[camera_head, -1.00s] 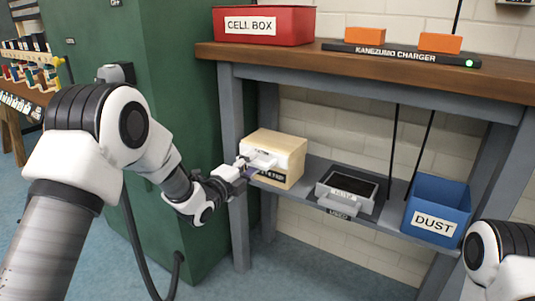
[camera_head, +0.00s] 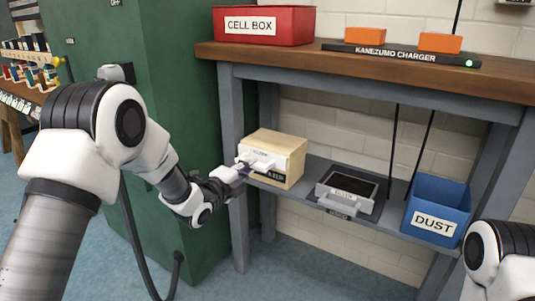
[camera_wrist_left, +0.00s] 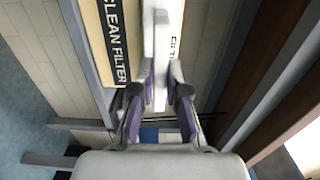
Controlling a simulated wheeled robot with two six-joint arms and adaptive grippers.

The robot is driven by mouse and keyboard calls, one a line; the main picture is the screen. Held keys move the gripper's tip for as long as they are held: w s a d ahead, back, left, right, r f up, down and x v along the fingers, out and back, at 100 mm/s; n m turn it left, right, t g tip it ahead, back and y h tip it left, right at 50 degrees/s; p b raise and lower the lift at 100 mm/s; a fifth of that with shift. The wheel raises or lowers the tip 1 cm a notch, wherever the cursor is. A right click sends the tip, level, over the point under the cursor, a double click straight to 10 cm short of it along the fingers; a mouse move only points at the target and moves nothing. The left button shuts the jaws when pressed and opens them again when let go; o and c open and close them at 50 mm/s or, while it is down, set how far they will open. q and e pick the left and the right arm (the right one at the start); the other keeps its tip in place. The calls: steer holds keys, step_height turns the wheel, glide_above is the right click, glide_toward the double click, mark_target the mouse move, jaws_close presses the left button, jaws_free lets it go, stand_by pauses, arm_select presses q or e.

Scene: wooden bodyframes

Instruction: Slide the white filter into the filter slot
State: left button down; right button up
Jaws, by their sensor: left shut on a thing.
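The white filter (camera_head: 262,162) shows at the front of a cream box (camera_head: 284,150) on the lower shelf. In the left wrist view the filter (camera_wrist_left: 161,50) is a pale upright slab between the purple-padded fingers. My left gripper (camera_wrist_left: 159,98) is shut on it, and in the head view the gripper (camera_head: 240,169) is at the box's front left. The box (camera_wrist_left: 117,40) reads "CLEAN FILTER" in the wrist view. I cannot tell whether the filter is fully clear of the box. My right gripper is not in view.
A red cell box (camera_head: 264,26) and a charger (camera_head: 400,52) are on the bench top. A green cabinet (camera_head: 170,90) stands at left.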

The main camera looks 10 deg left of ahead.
arm_select(q)
steer(key=shift+s+a, duration=0.15)
steer(key=shift+s, duration=0.15)
steer(key=v, duration=1.1)
steer(key=shift+s, duration=0.35)
stand_by(0.8)
steer(key=shift+a, duration=0.1)
